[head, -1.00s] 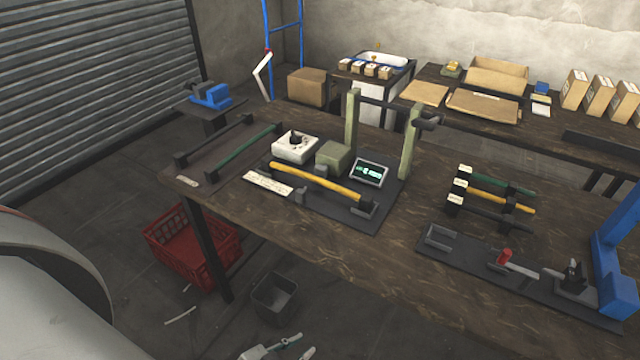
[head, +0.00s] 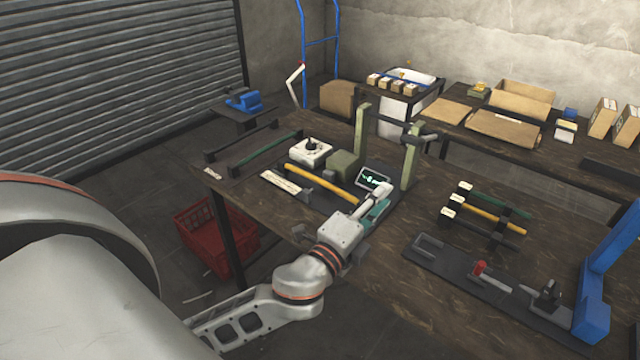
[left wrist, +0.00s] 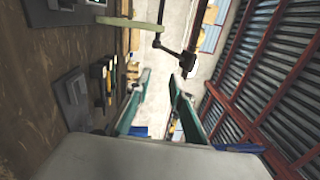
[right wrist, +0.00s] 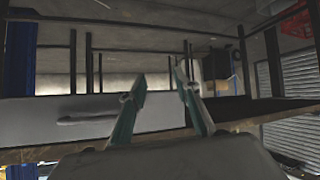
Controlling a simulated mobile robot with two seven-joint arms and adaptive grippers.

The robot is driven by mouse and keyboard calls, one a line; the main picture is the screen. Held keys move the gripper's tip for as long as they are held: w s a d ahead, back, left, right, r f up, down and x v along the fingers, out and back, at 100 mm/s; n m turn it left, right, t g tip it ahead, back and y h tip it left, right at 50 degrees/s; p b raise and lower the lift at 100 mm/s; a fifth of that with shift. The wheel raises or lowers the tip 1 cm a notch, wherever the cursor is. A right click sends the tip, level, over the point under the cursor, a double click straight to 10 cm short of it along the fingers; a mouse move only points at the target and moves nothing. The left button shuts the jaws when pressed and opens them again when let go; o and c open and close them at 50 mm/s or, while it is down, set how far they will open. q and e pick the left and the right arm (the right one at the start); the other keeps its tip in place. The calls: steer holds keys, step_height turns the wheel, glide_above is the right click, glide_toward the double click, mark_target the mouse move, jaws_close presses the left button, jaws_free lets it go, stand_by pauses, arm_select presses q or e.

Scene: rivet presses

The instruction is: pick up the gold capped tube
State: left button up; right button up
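A yellow-gold tube (head: 320,183) lies across the grey press fixture on the bench, its right end hidden behind my left gripper. A second yellow tube (head: 495,220) lies in a rack between a green tube (head: 500,198) and a black tube (head: 478,228), with pale labels at their left ends. I cannot tell which one is the gold capped tube. My left gripper (head: 379,204) is over the fixture's front right, near the first tube; the left wrist view shows its fingers apart and empty (left wrist: 160,78). My right gripper (right wrist: 160,78) is open and empty, outside the head view.
Green posts (head: 411,160) stand behind the fixture, with a small screen (head: 373,178) near my left gripper. A blue press (head: 598,285) and dark plate (head: 440,262) are at the right. A red crate (head: 212,240) is on the floor. Bare bench lies between fixture and rack.

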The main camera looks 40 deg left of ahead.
arm_select(q)
steer(key=w+d+r+m+h, duration=0.2)
steer(key=d+r+m+h, duration=0.4)
steer(key=d+m+h, duration=0.4)
steer(key=d+m+g+h, duration=0.2)
steer(key=d+m+g, duration=0.1)
steer(key=m, duration=0.4)
steer(key=m+g+y, duration=0.9)
steer(key=m+g, duration=0.1)
steer(key=m, duration=0.9)
glide_above(327, 186)
steer(key=s+d, duration=0.5)
steer(key=d, duration=0.6)
step_height(327, 186, down, 16)
steer(key=shift+r, duration=0.1)
steer(key=a+y, duration=0.1)
steer(key=a, duration=0.2)
steer(key=w+a+y, duration=0.1)
steer(key=a, duration=0.3)
steer(key=a+y, duration=0.2)
steer(key=a, duration=0.2)
steer(key=shift+w+a+f, duration=0.2)
steer(key=shift+w+f, duration=0.15)
steer(key=shift+f, duration=0.05)
steer(key=shift+p+x, duration=0.35)
steer(key=shift+x, duration=2.45)
steer(key=shift+w+r, duration=0.15)
jaws_close()
